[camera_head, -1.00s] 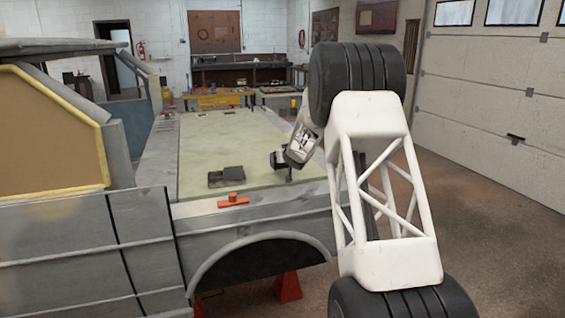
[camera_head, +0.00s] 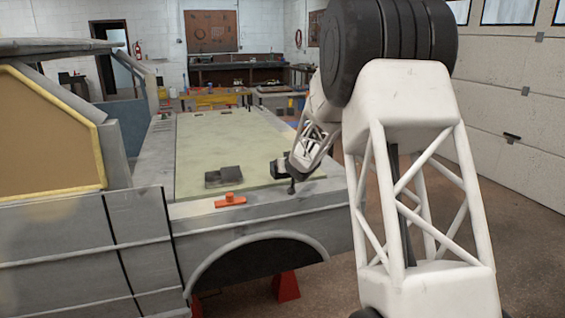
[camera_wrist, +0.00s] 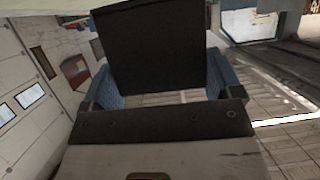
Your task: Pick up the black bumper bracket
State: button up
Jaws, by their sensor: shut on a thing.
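A black, flat-faced piece, which looks like the black bumper bracket (camera_wrist: 150,50), fills the space between the two blue fingers of my gripper (camera_wrist: 160,85) in the wrist view. My gripper is shut on it. In the head view my gripper (camera_head: 281,170) is at the right part of the pale green truck bed (camera_head: 235,150), close to its near edge. There the held piece is small and dark, and its outline merges with the gripper. I cannot tell from this view how far it is above the bed.
A dark flat block (camera_head: 225,177) lies on the bed left of my gripper. An orange-red part (camera_head: 230,200) sits on the grey near edge. A yellow-trimmed cab panel (camera_head: 50,130) stands at left. Workbenches (camera_head: 240,78) are at the back. Open floor lies at right.

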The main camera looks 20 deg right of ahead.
jog(key=shift+s+a+r, duration=0.1)
jog(key=shift+s+a, duration=0.05)
jog(key=shift+s, duration=0.7)
jog(key=shift+s+a+r, duration=0.1)
jog(key=shift+s+a, duration=0.05)
jog(key=shift+s, duration=0.65)
jog(key=shift+s, duration=0.1)
